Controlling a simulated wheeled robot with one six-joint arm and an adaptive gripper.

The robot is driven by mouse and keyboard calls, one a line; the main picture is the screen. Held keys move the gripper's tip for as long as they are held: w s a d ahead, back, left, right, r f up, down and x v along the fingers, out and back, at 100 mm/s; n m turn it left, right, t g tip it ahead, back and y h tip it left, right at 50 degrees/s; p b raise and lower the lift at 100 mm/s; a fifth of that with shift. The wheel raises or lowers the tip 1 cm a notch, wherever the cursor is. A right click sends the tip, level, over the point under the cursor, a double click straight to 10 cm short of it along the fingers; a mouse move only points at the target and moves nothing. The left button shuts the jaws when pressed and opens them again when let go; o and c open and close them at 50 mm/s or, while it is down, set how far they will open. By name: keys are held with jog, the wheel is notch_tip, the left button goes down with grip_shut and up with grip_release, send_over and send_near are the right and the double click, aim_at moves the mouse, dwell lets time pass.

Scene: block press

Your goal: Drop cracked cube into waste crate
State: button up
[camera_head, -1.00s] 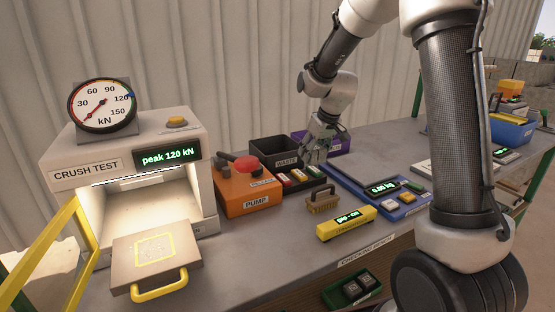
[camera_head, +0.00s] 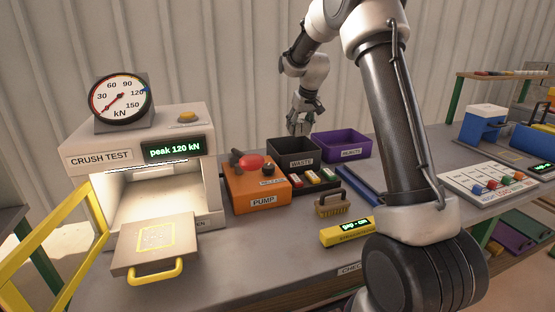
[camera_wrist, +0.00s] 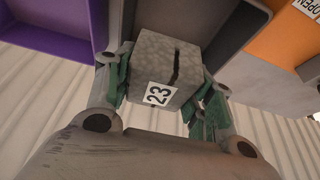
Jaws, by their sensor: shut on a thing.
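The cracked cube (camera_wrist: 168,68) is grey, with a dark crack down one face and a white "23" label. My gripper (camera_wrist: 162,88) is shut on it, with green fingers on both sides. In the head view my gripper (camera_head: 300,122) is at the back edge of the waste crate, above its rim; the cube cannot be made out there. The black waste crate (camera_head: 297,163) stands on the bench, marked WASTE. Its dark wall also shows in the wrist view (camera_wrist: 243,25), beyond the cube. Whether the cube is over the opening is unclear.
A purple crate (camera_head: 342,146) stands right of the waste crate. An orange pump box (camera_head: 255,188) is to its left. A tray of small coloured blocks (camera_head: 315,180) and a brush (camera_head: 333,207) lie in front. The crush press (camera_head: 150,165) stands open at left.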

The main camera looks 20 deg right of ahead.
jog(key=shift+w+f, duration=0.25)
jog(key=shift+a+f, duration=0.15)
jog(key=shift+f, duration=2.5)
jog(key=o, duration=1.4)
jog(key=shift+s, duration=0.1)
jog(key=v, duration=1.2)
